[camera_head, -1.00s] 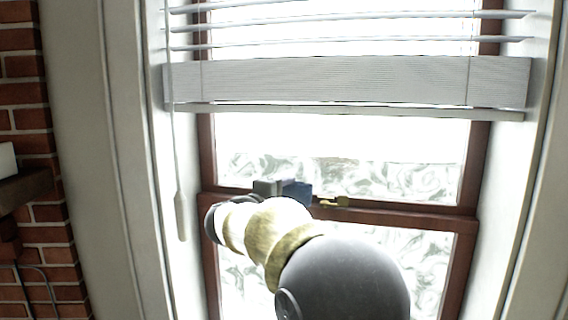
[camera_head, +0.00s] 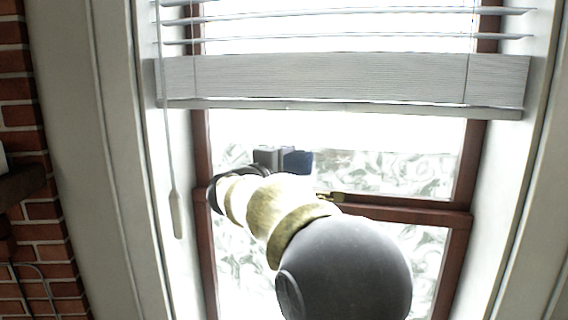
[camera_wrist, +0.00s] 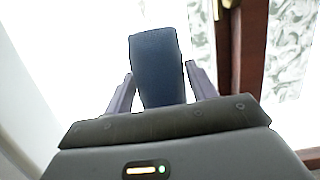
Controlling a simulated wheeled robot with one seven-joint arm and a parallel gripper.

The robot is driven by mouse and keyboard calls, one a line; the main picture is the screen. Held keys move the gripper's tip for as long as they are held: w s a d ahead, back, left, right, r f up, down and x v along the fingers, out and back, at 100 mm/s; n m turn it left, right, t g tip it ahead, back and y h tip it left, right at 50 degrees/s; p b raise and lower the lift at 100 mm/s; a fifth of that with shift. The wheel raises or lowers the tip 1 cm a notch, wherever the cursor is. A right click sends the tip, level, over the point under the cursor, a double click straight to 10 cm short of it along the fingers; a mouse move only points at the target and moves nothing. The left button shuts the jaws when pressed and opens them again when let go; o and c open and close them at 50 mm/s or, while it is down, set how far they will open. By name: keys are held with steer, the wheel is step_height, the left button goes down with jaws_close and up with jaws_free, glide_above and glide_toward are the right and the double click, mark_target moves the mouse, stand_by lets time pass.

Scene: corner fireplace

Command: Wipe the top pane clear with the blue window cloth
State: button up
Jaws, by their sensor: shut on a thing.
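My gripper (camera_wrist: 158,92) is shut on the blue window cloth (camera_wrist: 155,62), which stands up between the two fingers in the wrist view. In the head view the cloth (camera_head: 298,161) shows as a small dark blue patch at the gripper's end, in front of the lower left part of the top pane (camera_head: 385,168). I cannot tell whether it touches the glass. The pane has a band of grey swirly smears along its lower part. Above that band the glass looks bright and plain. My arm hides part of the window's left side.
A lowered white blind (camera_head: 345,80) covers the upper window. Its cord with a tassel (camera_head: 177,213) hangs at the left. A brass latch (camera_head: 335,197) sits on the brown middle rail (camera_head: 410,213). The lower pane (camera_head: 420,250) is smeared too. A brick wall (camera_head: 25,150) stands at far left.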

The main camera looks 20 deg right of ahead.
steer(key=shift+w+d+r+p, duration=0.15)
steer(key=shift+w+d+p, duration=0.65)
steer(key=shift+w, duration=0.15)
steer(key=shift+w+d, duration=0.3)
steer(key=shift+w, duration=0.15)
steer(key=shift+w+d, duration=0.55)
steer(key=shift+w, duration=0.15)
steer(key=shift+f, duration=0.2)
steer(key=shift+s+d+f+b, duration=0.1)
steer(key=shift+s+d+b, duration=0.25)
steer(key=shift+b, duration=0.2)
steer(key=shift+s+d+b, duration=0.7)
steer(key=shift+d+b, duration=0.25)
steer(key=shift+b, duration=0.05)
steer(key=shift+s+d, duration=0.15)
